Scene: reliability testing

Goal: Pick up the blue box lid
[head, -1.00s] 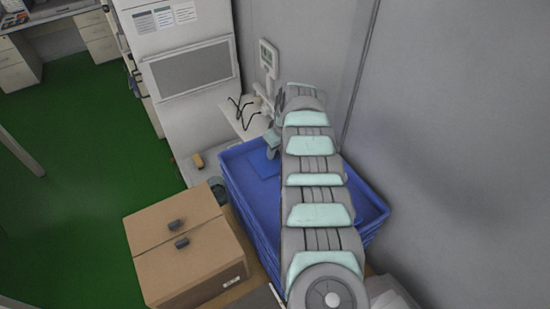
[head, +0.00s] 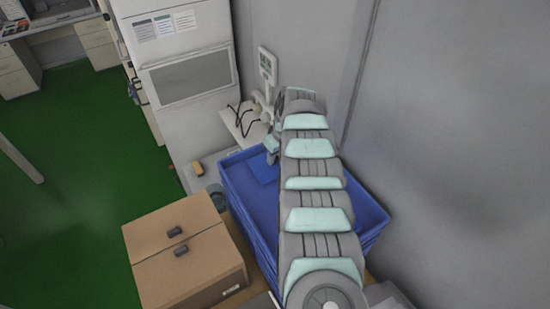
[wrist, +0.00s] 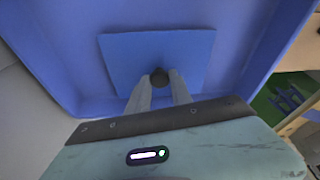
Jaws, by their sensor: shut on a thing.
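The blue box lid (wrist: 120,58) is a flat, square blue panel with a dark round knob (wrist: 160,76) near its front middle in the wrist view. My gripper (wrist: 159,88) is shut on the knob, with one pale finger on each side. The lid is over the inside of a large blue crate (wrist: 50,70). In the head view the lid (head: 265,170) shows as a small blue patch at the crate's back left, below my gripper (head: 271,155). My arm hides part of the crate. I cannot tell whether the lid touches the crate floor.
A closed cardboard box (head: 185,250) with two small dark items on top stands left of the crate. A grey wall (head: 450,130) is close on the right. A white cabinet (head: 180,60) and a small display stand (head: 267,65) are behind. Green floor lies open at left.

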